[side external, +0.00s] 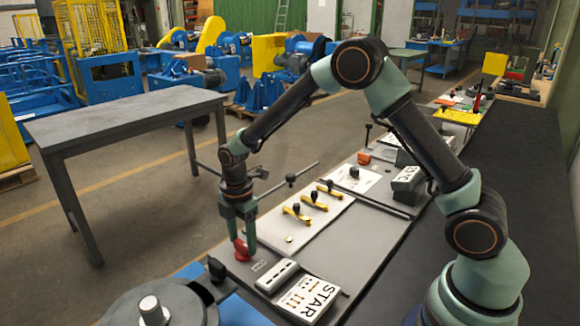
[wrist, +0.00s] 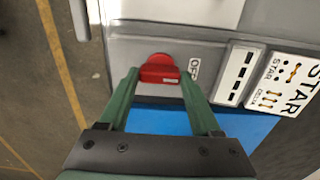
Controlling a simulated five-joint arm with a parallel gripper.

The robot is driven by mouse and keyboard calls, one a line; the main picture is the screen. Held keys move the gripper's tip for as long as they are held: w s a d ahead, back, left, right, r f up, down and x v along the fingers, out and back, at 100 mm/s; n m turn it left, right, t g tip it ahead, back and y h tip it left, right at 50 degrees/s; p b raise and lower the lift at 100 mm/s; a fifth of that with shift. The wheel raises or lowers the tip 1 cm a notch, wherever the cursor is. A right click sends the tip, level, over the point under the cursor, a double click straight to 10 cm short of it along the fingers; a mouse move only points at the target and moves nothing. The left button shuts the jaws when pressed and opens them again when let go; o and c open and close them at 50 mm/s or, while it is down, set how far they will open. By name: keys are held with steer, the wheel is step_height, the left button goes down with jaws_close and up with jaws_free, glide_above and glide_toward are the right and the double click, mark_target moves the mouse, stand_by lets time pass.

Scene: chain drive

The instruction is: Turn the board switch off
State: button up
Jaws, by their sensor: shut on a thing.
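The board switch is a red handle (side external: 240,252) at the near left corner of the grey board (side external: 272,252). In the wrist view the red handle (wrist: 160,70) lies between my fingertips, its long side running left to right. A white label reading OFF (wrist: 195,67) is just right of it. My gripper (side external: 243,244) points down at the board and is shut on the red handle; it also shows in the wrist view (wrist: 160,77), one finger on each side. The base of the switch is hidden under the handle.
A white slotted block (side external: 278,277) and a STAR card (side external: 309,298) lie right of the switch. A white plate with several yellow links (side external: 314,203) is farther back. A dark round machine part (side external: 155,300) stands in front.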

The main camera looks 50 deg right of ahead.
mark_target(242, 243)
steer(key=shift+r, duration=0.1)
stand_by(0.4)
steer(key=o, duration=1.1)
step_height(242, 243, up, 12)
